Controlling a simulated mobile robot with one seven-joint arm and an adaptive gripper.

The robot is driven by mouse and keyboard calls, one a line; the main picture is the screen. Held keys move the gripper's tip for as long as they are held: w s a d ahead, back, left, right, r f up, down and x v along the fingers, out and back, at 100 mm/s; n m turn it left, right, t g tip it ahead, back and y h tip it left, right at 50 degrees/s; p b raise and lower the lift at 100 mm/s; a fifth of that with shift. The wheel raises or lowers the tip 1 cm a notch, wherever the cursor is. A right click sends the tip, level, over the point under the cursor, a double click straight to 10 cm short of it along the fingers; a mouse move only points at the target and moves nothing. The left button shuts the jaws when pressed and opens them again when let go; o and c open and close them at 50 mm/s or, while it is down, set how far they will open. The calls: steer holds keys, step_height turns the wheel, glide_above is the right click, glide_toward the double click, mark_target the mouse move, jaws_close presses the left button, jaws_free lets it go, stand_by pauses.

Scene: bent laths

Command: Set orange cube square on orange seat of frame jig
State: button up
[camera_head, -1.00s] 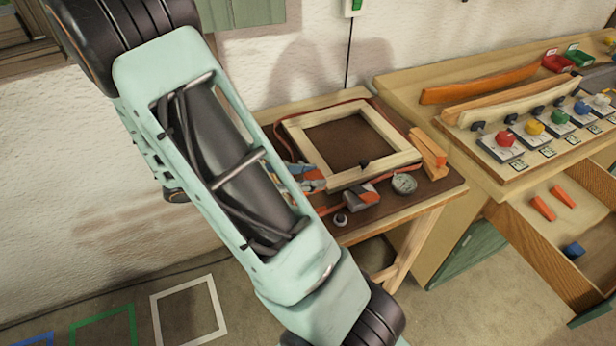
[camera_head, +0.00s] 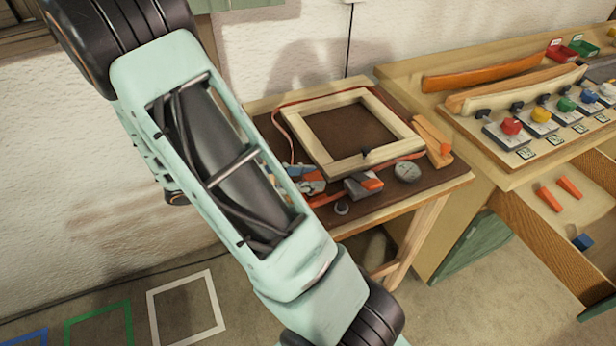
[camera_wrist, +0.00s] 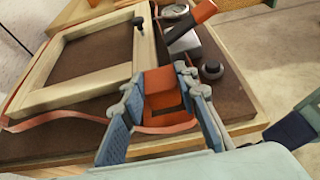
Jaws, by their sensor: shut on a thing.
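My gripper (camera_wrist: 165,118) is shut on the orange cube (camera_wrist: 160,80), with a blue-grey finger on each side of it in the wrist view. In the head view my gripper (camera_head: 308,178) partly shows beside my arm, at the near left of the wooden frame jig (camera_head: 352,168). The cube is close to the frame's near corner in the wrist view, over the brown board. An orange patch (camera_wrist: 172,120) shows just below it between the fingers. I cannot tell whether this is the seat or strap, nor whether the cube touches it.
A grey and orange clamp (camera_head: 364,184), a round dial (camera_head: 407,172) and a small knob (camera_head: 342,208) stand close by. A red-brown strap (camera_wrist: 65,113) runs round the frame. Orange wedges (camera_head: 432,140) lie at right. An open drawer (camera_head: 560,215) holds orange pieces and a blue block.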

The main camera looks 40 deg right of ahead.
steer(key=shift+f+b, duration=0.4)
steer(key=shift+f, duration=0.2)
steer(key=o, duration=1.2)
steer(key=shift+o, duration=0.2)
